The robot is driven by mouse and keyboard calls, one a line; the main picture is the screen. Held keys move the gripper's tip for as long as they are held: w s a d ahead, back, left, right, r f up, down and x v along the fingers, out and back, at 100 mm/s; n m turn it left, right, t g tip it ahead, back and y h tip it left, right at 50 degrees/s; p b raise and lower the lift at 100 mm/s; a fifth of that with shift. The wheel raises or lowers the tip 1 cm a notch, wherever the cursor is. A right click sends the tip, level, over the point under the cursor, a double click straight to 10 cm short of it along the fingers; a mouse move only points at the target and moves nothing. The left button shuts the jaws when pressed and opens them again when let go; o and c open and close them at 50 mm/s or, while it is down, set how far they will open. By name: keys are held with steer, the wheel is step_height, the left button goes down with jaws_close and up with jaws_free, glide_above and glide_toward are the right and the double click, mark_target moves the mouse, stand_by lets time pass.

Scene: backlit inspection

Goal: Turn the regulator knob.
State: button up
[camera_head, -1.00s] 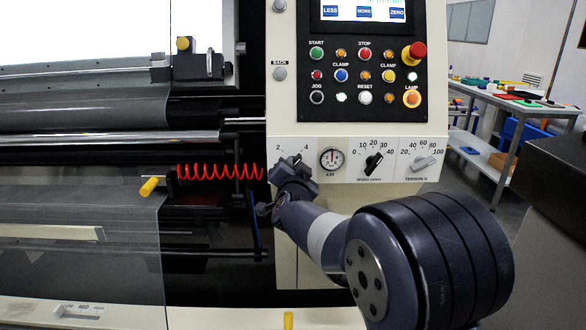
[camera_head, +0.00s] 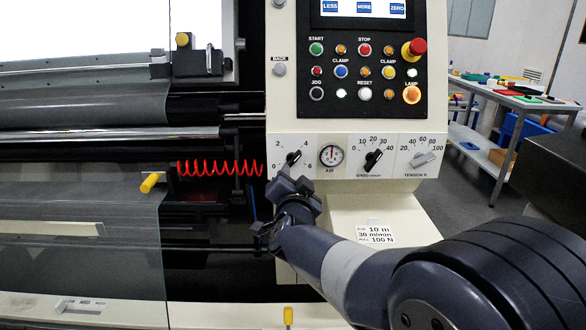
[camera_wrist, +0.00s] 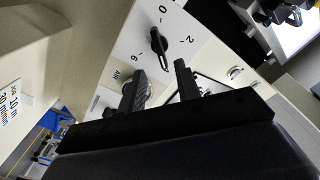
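The regulator knob (camera_head: 293,158) is a black bar knob on a white plate with a scale in the head view, left of the AIR gauge (camera_head: 331,155). In the wrist view the knob (camera_wrist: 158,42) stands just beyond the fingertips, roughly in line with the gap between them. One end leans toward the 4 side; I cannot make out its pointer mark clearly. My gripper (camera_head: 289,182) is below and in front of the knob. In the wrist view my gripper (camera_wrist: 159,68) is open and empty, its fingers apart from the knob.
The speed knob (camera_head: 373,160) and tension knob (camera_head: 424,158) are to the right on the same panel. A button panel (camera_head: 362,112) is above. A red coiled hose (camera_head: 215,170) hangs to the left. A label (camera_head: 376,233) sits below the panel.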

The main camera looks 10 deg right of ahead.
mark_target(293, 163)
steer(key=shift+s+a, duration=0.15)
steer(key=shift+s, duration=0.55)
steer(key=shift+s+a, duration=0.15)
steer(key=shift+s, duration=0.55)
steer(key=shift+w, duration=0.1)
steer(key=w, duration=0.3)
steer(key=w+d, duration=0.1)
steer(key=w, duration=0.3)
steer(key=w+d, duration=0.1)
steer(key=w, duration=0.2)
steer(key=shift+w+d, duration=0.15)
steer(key=shift+w, duration=0.25)
steer(key=shift+s+r+n+p, duration=0.1)
steer(key=shift+s+n+p, duration=0.1)
steer(key=shift+n+p, duration=0.3)
steer(key=shift+n, duration=0.4)
